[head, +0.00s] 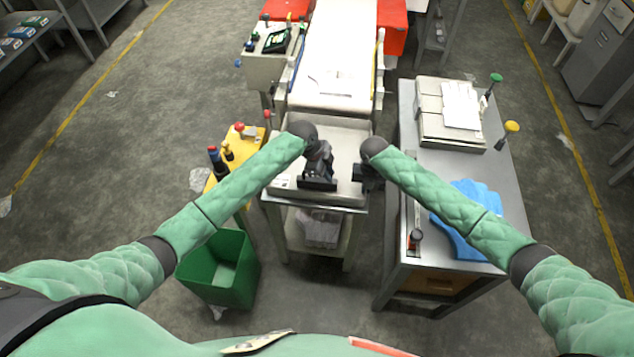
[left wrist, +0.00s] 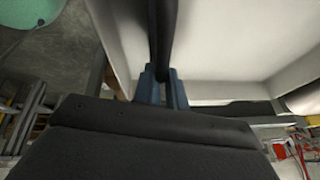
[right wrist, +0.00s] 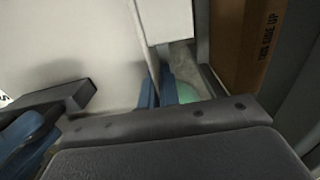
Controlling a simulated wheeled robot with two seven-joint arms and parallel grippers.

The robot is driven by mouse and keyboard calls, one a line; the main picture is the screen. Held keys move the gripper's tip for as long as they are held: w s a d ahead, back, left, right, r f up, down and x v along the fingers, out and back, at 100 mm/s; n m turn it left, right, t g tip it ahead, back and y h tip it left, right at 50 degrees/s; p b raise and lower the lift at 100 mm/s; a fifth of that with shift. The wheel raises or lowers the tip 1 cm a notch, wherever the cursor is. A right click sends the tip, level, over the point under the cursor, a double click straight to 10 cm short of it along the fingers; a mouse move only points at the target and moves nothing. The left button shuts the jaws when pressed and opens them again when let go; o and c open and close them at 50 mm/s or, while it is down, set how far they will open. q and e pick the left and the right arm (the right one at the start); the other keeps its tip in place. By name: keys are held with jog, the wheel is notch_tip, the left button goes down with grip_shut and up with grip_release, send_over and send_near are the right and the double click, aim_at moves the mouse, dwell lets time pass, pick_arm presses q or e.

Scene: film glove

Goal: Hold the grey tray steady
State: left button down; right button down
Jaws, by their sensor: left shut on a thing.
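The grey tray (head: 345,146) is a shallow, pale tray on a small stand at the near end of the conveyor. My left gripper (head: 318,183) is over the near middle of the tray. In the left wrist view its blue fingers (left wrist: 162,88) are shut on a dark bar (left wrist: 166,35); what the bar belongs to is unclear. My right gripper (head: 367,180) is at the tray's right side. In the right wrist view its blue fingers (right wrist: 156,94) sit either side of a thin upright edge (right wrist: 146,50). Whether they press on it is unclear. The grippers hide part of the tray's near side.
A metal table (head: 405,120) at right holds a pale box (head: 430,112) and blue gloves (head: 465,200). A yellow stand (head: 222,180) with tools and a green bin (head: 246,262) are at left. The conveyor (head: 338,60) runs away behind the tray.

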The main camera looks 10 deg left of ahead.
pick_arm(q)
jog(key=c, duration=1.3)
grip_release()
jog(key=shift+c, duration=0.2)
jog(key=v, duration=1.2)
pick_arm(e)
jog(key=c, duration=1.6)
grip_release()
jog(key=shift+o, duration=0.2)
